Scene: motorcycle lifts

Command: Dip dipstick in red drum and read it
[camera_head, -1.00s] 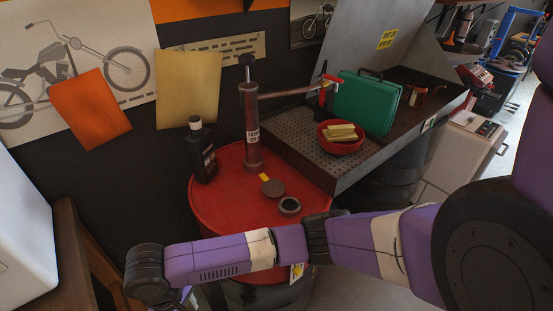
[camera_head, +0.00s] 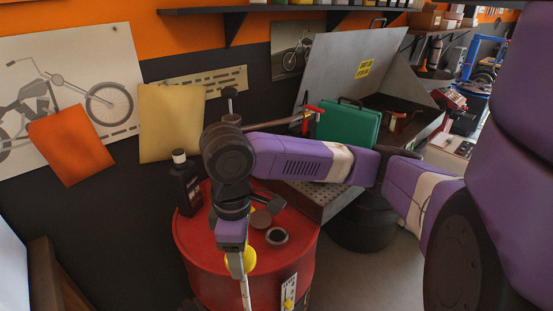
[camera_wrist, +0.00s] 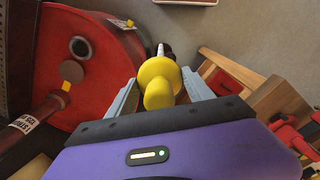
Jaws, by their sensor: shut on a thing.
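My gripper (camera_head: 240,268) is shut on the yellow handle of the dipstick (camera_head: 250,260). The thin pale rod points down in front of the drum, and its lower end is cut off by the picture's edge. In the wrist view, the yellow handle of the dipstick (camera_wrist: 158,82) sits between the fingers. The red drum (camera_head: 205,262) stands behind the gripper. Its round dark opening (camera_head: 277,237) is uncovered, right of the gripper. The drum and its opening (camera_wrist: 80,47) also show at the left of the wrist view. The rod is outside the opening.
A loose brown cap (camera_head: 261,219) lies on the lid beside the opening. A black bottle (camera_head: 186,185) stands at the lid's left edge. A hand pump (camera_wrist: 35,118) rises from the drum. A metal basin with a green case (camera_head: 348,125) is behind, right. A wooden stand (camera_wrist: 235,78) shows right.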

